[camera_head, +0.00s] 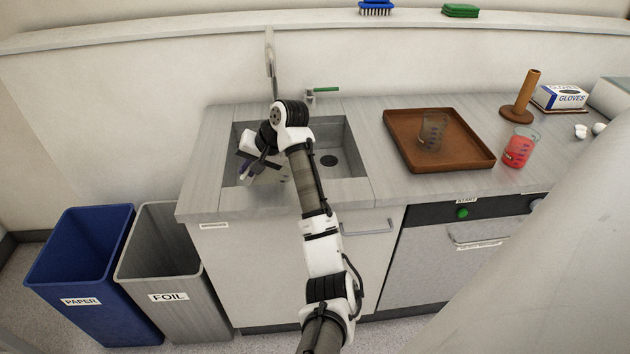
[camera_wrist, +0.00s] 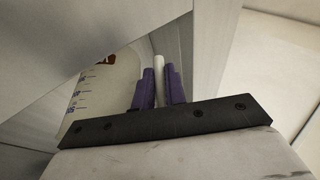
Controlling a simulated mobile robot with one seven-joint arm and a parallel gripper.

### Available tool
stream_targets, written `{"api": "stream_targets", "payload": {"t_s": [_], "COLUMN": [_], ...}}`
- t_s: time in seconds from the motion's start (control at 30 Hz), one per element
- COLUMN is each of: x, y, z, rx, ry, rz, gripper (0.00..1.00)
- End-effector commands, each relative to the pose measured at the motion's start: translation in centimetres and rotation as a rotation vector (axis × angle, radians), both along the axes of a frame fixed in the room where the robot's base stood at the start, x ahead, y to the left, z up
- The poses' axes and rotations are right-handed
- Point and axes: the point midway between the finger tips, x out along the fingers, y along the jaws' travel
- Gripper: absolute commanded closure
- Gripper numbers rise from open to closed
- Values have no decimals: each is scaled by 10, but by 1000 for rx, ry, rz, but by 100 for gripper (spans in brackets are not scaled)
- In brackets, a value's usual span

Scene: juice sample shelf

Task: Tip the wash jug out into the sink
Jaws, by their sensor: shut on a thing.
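The wash jug (camera_wrist: 98,88) shows at the left of the wrist view as a clear-walled vessel with blue scale marks and a small brown patch near its top. My gripper (camera_wrist: 160,86) has its purple fingers shut on the jug's pale handle (camera_wrist: 159,68). In the head view my gripper (camera_head: 248,164) is over the left part of the sink (camera_head: 349,150), partly below rim height. My arm hides most of the jug there. I cannot tell how far it is tilted or whether liquid is in it. The drain (camera_head: 328,160) is visible right of my arm.
A tap (camera_head: 270,62) rises behind the sink, with a green-handled valve (camera_head: 322,90). On the right counter are a brown tray (camera_head: 399,119) with a clear beaker (camera_head: 432,134) and a beaker of red liquid (camera_head: 519,150). Paper (camera_head: 83,270) and foil (camera_head: 165,262) bins stand left.

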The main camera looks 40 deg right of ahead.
Motion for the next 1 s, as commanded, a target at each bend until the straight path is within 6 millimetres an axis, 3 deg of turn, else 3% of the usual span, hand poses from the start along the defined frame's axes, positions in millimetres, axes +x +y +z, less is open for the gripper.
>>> {"api": "stream_targets", "payload": {"t_s": [0.13, 0.57, 1.0], "x": [6, 15, 18], "y": [18, 47, 56], "z": [-2, 46, 45], "rx": [-113, -420, -586], "ry": [36, 135, 188], "rz": [4, 0, -3], "gripper": [100, 100, 100]}}
